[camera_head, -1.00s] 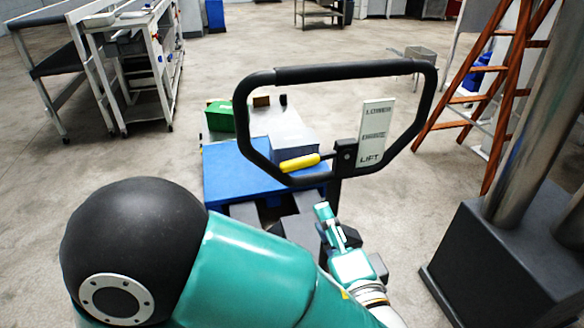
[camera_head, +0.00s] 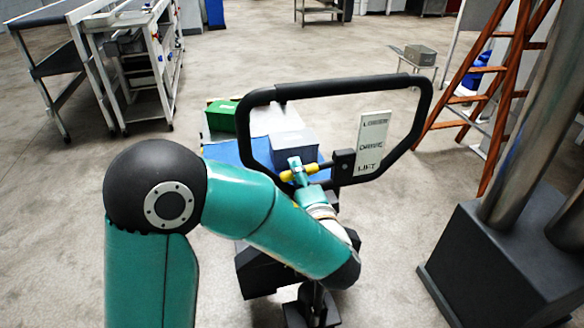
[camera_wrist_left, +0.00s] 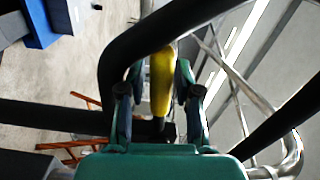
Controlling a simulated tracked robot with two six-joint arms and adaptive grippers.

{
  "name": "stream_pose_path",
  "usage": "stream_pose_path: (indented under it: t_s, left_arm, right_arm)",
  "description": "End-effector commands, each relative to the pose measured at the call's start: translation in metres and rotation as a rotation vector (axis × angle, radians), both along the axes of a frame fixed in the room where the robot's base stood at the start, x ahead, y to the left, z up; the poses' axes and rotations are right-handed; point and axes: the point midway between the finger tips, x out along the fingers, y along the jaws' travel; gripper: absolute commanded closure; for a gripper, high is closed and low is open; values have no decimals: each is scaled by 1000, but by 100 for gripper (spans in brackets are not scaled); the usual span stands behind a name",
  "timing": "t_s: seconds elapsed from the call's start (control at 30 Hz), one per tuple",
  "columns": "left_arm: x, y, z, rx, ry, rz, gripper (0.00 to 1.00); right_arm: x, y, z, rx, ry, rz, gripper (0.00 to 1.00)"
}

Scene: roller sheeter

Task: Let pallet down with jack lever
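The jack's yellow lever (camera_head: 313,168) sticks out to the left from a black pivot block beside the label plate (camera_head: 372,145), which reads LOWER, DRIVE and LIFT from top to bottom. The black handle loop (camera_head: 345,86) surrounds both. My left gripper (camera_head: 298,168) is at the lever. In the left wrist view, the lever (camera_wrist_left: 162,80) lies between its two fingers, with gaps visible on both sides, so the gripper looks open around it. The blue pallet (camera_head: 224,152) is beyond the handle, partly hidden by my arm. My right gripper is out of view.
A green box (camera_head: 221,116) and a grey box (camera_head: 293,145) are on the pallet load. A dark base with metal columns (camera_head: 497,262) stands close on the right, before a wooden ladder (camera_head: 497,100). Workbenches stand at the left. Open floor lies between.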

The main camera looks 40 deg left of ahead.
Motion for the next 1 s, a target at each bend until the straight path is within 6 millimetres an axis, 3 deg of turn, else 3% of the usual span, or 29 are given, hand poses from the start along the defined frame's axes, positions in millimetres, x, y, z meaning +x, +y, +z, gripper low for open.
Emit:
stream_pose_path:
  t_s: [0.33,0.53,0.77,0.8,1.0]
  left_arm:
    - [2,3,0,0,0,0,68]
    - [2,3,-1,0,1,1,100]
    - [2,3,-1,0,3,1,100]
    - [1,18,-1,0,4,6,100]
    - [3,2,0,8,14,-1,100]
  right_arm:
    - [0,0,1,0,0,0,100]
    - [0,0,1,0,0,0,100]
    - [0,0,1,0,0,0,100]
    - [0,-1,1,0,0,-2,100]
    - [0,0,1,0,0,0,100]
